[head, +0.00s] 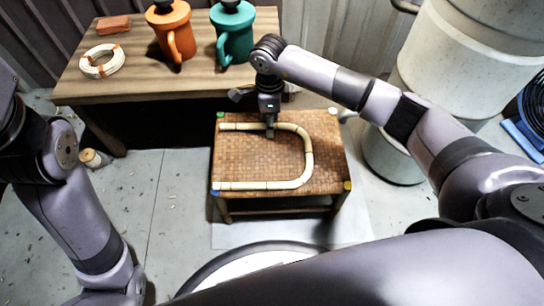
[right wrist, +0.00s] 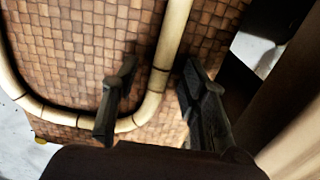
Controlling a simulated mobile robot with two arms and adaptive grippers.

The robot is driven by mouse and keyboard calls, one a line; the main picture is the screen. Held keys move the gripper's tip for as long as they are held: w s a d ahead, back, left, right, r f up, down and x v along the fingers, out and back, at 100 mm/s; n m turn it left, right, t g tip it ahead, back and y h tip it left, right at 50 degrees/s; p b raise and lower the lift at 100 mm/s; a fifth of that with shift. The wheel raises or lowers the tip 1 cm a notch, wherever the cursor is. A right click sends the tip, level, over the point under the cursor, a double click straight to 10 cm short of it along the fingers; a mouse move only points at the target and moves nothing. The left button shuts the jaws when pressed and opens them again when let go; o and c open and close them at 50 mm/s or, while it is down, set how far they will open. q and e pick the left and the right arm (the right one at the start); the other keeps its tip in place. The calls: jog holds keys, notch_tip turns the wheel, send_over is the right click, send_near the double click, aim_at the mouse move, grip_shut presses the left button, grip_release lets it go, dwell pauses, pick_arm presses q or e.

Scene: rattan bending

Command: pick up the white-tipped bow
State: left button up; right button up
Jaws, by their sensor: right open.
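The bow (head: 308,152) is a pale, U-shaped rattan rod with darker node rings. It lies on the woven seat of a low stool (head: 325,128), its curve to the right and both ends to the left. I cannot make out its tip colour clearly. My right gripper (head: 269,133) is over the bow's far leg, pointing down. In the right wrist view, its two dark fingers are apart, one on each side of the rod (right wrist: 170,50). I cannot tell whether either finger touches it. My left arm shows at the left, but its gripper is out of view.
The stool has coloured corners, including blue (head: 215,192) and yellow (head: 347,186). A wooden table (head: 135,82) behind holds an orange jug (head: 172,30), a teal jug (head: 232,32), a coil (head: 102,62) and a brick-coloured block (head: 113,24). A large pale tank (head: 460,50) stands right.

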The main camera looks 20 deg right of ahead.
jog(key=shift+f, duration=0.1)
jog(key=shift+c, duration=0.5)
grip_shut()
